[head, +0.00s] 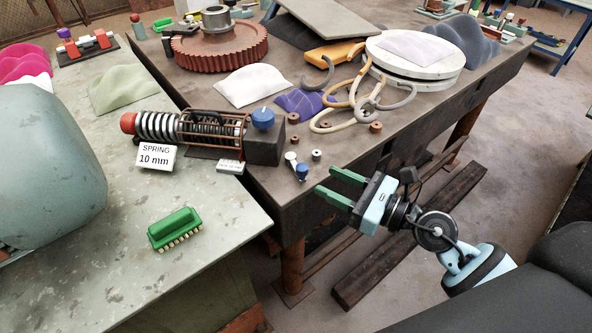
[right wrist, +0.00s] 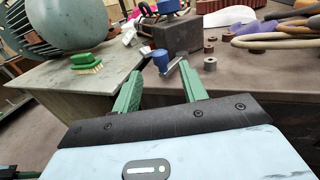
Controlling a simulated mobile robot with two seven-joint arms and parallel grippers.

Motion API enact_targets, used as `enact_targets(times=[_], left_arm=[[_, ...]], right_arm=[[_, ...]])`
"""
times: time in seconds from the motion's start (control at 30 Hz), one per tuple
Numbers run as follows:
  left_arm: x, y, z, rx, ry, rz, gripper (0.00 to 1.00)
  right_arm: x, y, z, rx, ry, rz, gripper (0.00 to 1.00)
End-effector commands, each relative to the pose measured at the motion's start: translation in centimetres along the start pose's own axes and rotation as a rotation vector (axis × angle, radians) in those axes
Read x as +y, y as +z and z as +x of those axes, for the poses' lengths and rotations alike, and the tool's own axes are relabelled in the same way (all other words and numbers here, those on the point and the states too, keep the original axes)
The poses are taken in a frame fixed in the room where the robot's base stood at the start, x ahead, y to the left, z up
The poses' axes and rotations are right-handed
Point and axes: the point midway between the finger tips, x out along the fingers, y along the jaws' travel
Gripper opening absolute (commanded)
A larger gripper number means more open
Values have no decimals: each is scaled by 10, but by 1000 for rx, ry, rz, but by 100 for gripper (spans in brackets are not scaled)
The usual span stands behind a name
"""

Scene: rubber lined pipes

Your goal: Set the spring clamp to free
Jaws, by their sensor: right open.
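The spring clamp (head: 212,134) lies across the tables at centre left in the head view. A blue knob (head: 263,118) sits on that block. The block (right wrist: 172,36) and knob (right wrist: 168,6) also show in the right wrist view. My right gripper (head: 325,178) is open and empty, in front of and to the right of the block, apart from it.
A sign reading "SPRING 10 mm" (head: 157,157) and a small plate (head: 230,167) stand before the clamp. Small blue and metal parts (head: 301,172) lie near my right gripper. A green brush (head: 175,229), red gear (head: 218,48) and hoses (head: 365,95) lie around.

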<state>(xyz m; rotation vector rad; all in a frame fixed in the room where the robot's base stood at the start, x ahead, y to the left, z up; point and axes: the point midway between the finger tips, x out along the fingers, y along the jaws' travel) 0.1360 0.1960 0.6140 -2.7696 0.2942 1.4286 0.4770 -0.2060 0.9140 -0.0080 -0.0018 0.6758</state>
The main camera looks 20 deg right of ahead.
Motion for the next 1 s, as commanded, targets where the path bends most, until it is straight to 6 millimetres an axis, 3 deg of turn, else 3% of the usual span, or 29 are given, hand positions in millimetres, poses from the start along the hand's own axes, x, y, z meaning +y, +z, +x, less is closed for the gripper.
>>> enact_targets(times=[0.17,0.6,1.0], left_arm=[[0,-7,-2,11,0,1,36],[0,-15,-11,23,-2,1,36],[0,-11,-12,14,-2,3,36]], right_arm=[[0,2,12,-4,-2,4,43],[0,1,70,-3,-1,8,43],[0,0,78,-1,-1,8,43]])
